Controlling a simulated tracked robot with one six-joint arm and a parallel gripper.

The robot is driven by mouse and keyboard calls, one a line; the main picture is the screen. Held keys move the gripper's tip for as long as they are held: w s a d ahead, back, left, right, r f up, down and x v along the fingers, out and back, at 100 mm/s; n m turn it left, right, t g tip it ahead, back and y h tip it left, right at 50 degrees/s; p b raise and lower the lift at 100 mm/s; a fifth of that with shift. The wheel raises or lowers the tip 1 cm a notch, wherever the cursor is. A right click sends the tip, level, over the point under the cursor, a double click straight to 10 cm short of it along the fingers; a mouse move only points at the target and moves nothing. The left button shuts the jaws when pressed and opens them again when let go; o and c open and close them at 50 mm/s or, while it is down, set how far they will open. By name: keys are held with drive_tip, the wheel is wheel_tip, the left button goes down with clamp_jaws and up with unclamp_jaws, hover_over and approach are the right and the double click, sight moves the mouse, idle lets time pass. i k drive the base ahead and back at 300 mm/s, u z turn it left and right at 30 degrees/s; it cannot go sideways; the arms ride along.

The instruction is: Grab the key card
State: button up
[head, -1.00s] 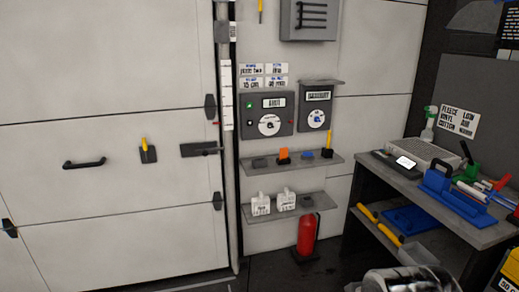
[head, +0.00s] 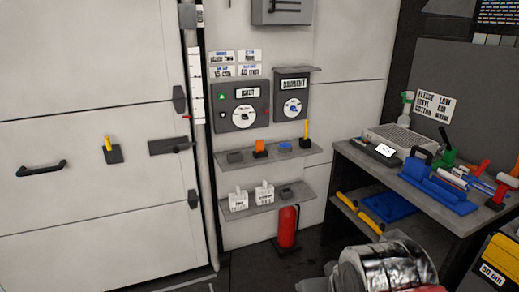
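I cannot pick out the key card with certainty. A small upright orange piece (head: 261,146) stands in a dark holder on the upper wall shelf (head: 235,167); it is card-like, but too small to identify. A blue item (head: 285,147) and an upright yellow item (head: 306,130) stand to its right, and a low dark block (head: 235,156) to its left. My gripper is not in view.
Two dial panels (head: 240,121) hang above the shelf. A red extinguisher (head: 288,226) stands below. A cluttered workbench (head: 420,196) is at right. A shiny silver, roll-like object (head: 390,268) fills the bottom foreground. A large pale panelled door (head: 85,75) is at left.

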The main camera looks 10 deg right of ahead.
sight(260, 144)
drive_tip(key=k, duration=1.35)
drive_tip(key=z, duration=0.4)
drive_tip(key=i, duration=1.4)
drive_tip(key=z, duration=0.25)
drive_tip(key=i, duration=1.7)
drive_tip(key=u, duration=0.3)
